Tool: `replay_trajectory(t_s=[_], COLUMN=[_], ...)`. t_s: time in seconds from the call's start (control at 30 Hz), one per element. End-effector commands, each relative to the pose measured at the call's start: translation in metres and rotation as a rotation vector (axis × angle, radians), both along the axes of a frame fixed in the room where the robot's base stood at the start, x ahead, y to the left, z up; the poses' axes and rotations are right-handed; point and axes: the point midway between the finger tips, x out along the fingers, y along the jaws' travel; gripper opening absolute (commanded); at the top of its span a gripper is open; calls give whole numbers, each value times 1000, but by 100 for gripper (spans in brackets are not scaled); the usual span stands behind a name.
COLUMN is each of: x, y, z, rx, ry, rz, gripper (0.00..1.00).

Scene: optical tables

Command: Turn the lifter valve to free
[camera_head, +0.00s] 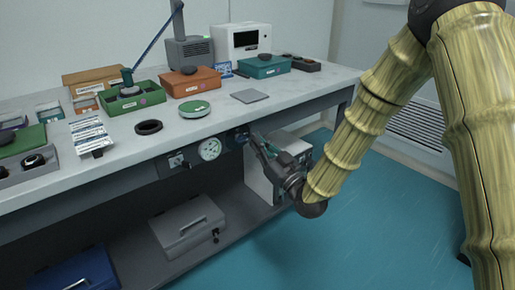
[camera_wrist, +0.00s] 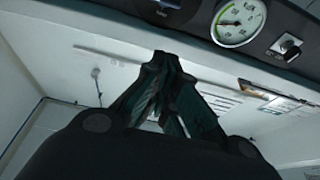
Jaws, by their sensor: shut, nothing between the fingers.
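A round white pressure gauge (camera_head: 210,149) is on the dark panel under the table's front edge; it also shows in the wrist view (camera_wrist: 238,20). I cannot read labels, so which one is the lifter valve is unclear. In the wrist view one light plate with a knob (camera_wrist: 288,47) shows clearly, with its handle slanted. My gripper (camera_head: 254,136) is shut and empty; its tips (camera_wrist: 160,57) show no clear contact with the panel.
The tabletop (camera_head: 225,115) above carries a green-lidded round dish (camera_head: 194,108), a black ring (camera_head: 148,127) and several trays. A grey case (camera_head: 187,225) and a pale box (camera_head: 262,178) stand on the lower shelf. Open blue floor (camera_head: 330,235) lies at right.

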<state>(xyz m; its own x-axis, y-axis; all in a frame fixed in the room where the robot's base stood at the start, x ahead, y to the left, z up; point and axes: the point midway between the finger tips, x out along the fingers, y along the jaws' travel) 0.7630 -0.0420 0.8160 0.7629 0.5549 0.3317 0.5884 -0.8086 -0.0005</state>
Motion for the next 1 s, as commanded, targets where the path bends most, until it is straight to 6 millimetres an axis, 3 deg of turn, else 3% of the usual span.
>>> replay_trajectory(t_s=[0.47,0.5,0.7,1.0], x=[60,59,59,59], y=[44,43,43,42], z=[26,14,-7,-16], rx=[0,-1,-1,-2], ry=[-2,4,2,1], rz=[1,-1,0,0], gripper=[0,0,0,0])
